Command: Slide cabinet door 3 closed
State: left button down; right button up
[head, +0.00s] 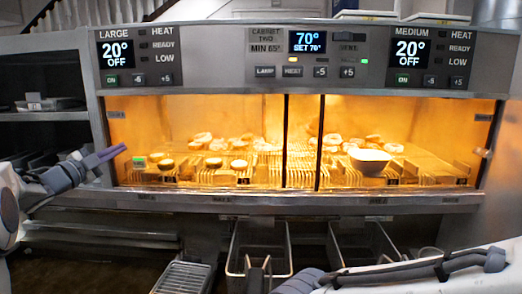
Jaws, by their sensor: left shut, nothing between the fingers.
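The heated cabinet (300,204) has a wide glowing orange front with clear sliding panels. Two dark upright door edges, a left one (285,142) and a right one (320,142), stand close together near the middle. The door numbers are too small to read, so I cannot tell which is door 3. My left gripper (112,154) is shut and empty, in front of the cabinet's left end. I cannot tell whether it touches the panel. My right arm crosses the lower right, but its fingers do not show.
A control panel (306,58) runs above. Below are fryer baskets, one left of middle (260,250) and one farther right (362,242). Open shelves (45,116) stand at the left.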

aim_at(139, 137)
pick_arm(q)
jog(key=shift+a, duration=0.45)
